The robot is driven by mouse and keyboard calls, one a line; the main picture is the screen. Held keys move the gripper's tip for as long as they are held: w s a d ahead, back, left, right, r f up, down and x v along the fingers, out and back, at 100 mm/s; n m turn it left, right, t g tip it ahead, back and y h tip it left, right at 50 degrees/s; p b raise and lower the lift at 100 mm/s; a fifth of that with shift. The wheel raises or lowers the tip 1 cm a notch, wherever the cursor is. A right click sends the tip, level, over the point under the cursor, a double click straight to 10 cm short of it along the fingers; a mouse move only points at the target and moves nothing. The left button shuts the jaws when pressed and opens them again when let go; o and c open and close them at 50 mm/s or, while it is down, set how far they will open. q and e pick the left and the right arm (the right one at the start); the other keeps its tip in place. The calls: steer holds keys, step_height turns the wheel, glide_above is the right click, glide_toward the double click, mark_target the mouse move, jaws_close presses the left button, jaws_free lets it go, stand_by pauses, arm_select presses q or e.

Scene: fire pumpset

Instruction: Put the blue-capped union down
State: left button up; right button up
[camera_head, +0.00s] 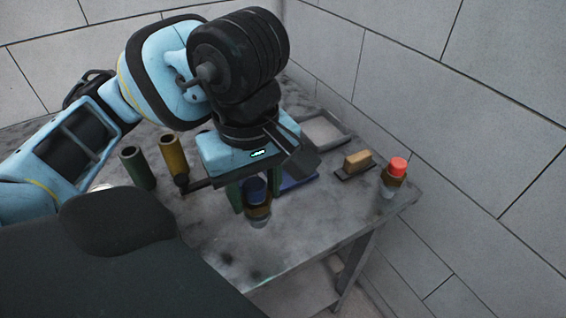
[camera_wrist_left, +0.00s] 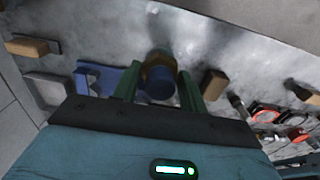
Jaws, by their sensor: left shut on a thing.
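The blue-capped union (camera_head: 258,206) has a dark blue cap, a brass-brown middle and a grey lower end. It is upright, over the front part of the grey worktable (camera_head: 215,235). My left gripper (camera_head: 248,194) points down and is shut on it, with green fingers on either side. In the left wrist view the union (camera_wrist_left: 159,77) sits between the two green fingers of the left gripper (camera_wrist_left: 158,90). Its lower end is at or close above the tabletop; I cannot tell whether it touches. My right gripper is not in view.
A red-capped union (camera_head: 394,176) stands near the right table edge. Left of it are a tan block on a dark base (camera_head: 356,162), a grey tray (camera_head: 322,131) and a blue holder (camera_head: 299,181). Green (camera_head: 138,170) and yellow (camera_head: 173,156) cylinders stand left. The front table area is clear.

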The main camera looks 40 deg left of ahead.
arm_select(q)
steer(key=w+a+f, duration=0.1)
steer(key=w+a, duration=0.1)
steer(key=w, duration=0.2)
steer(key=w+a+f, duration=0.2)
steer(key=w, duration=0.3)
steer(key=w+a+f+p, duration=0.1)
steer(key=w+a+f, duration=0.1)
steer(key=w, duration=0.3)
steer(key=shift+a, duration=0.6)
steer(key=shift+f, duration=0.1)
steer(key=o, duration=0.9)
steer(key=shift+f, duration=0.1)
steer(key=o, duration=0.5)
